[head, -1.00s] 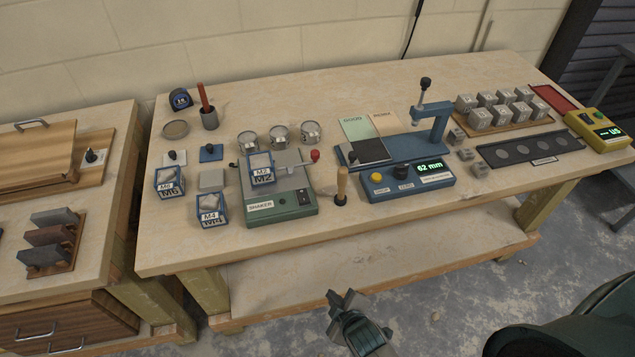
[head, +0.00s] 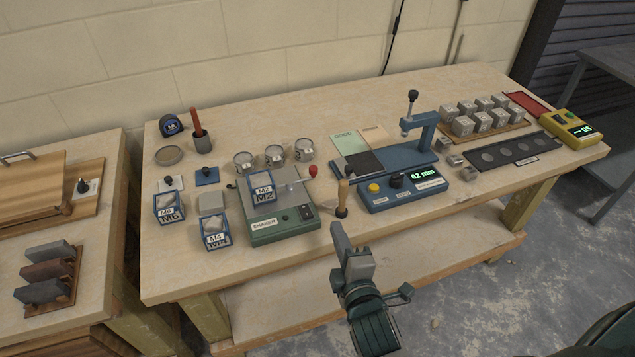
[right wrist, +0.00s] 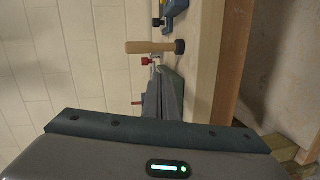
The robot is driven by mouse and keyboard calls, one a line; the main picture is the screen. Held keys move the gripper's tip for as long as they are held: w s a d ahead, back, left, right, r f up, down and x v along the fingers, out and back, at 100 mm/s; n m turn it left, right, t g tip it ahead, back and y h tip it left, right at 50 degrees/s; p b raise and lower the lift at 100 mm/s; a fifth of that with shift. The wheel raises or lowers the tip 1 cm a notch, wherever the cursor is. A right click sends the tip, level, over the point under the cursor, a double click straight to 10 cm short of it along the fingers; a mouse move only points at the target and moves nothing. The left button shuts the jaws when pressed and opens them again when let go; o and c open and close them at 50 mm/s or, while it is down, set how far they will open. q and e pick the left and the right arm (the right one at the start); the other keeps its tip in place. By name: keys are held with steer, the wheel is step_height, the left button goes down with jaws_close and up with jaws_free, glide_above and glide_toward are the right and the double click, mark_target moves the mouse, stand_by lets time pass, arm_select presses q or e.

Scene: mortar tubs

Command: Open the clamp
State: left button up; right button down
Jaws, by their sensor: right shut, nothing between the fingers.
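The green shaker (head: 284,229) stands at the table's front, with the tub marked M2 (head: 263,194) on its grey top. A clamp lever with a red knob (head: 313,171) sticks out at the tub's right; the red knob also shows in the right wrist view (right wrist: 146,61). I cannot tell the clamp's exact position from its small parts. My left gripper is not in view.
A wooden-handled tool (head: 342,198) stands between the shaker and the blue gauge (head: 405,190), close to my right gripper. Tubs M6 (head: 169,207) and M4 (head: 215,234) stand left of the shaker. Several round tins (head: 275,156) stand behind it.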

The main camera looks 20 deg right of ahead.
steer(key=shift+w+a+r+n+t, duration=0.3)
steer(key=shift+r+n, duration=0.1)
steer(key=shift+r, duration=0.2)
steer(key=shift+w+a+r+n+t, duration=0.2)
steer(key=shift+w+r+n+t, duration=0.15)
steer(key=shift+r, duration=0.25)
steer(key=shift+w, duration=0.1)
steer(key=shift+w, duration=0.55)
steer(key=p, duration=0.4)
glide_toward(314, 172)
steer(key=w, duration=0.5)
steer(key=shift+w+d+f, duration=0.15)
steer(key=shift+d, duration=0.1)
steer(key=shift+w+d+f, duration=0.1)
steer(key=shift+w+f, duration=0.05)
steer(key=shift+w, duration=0.45)
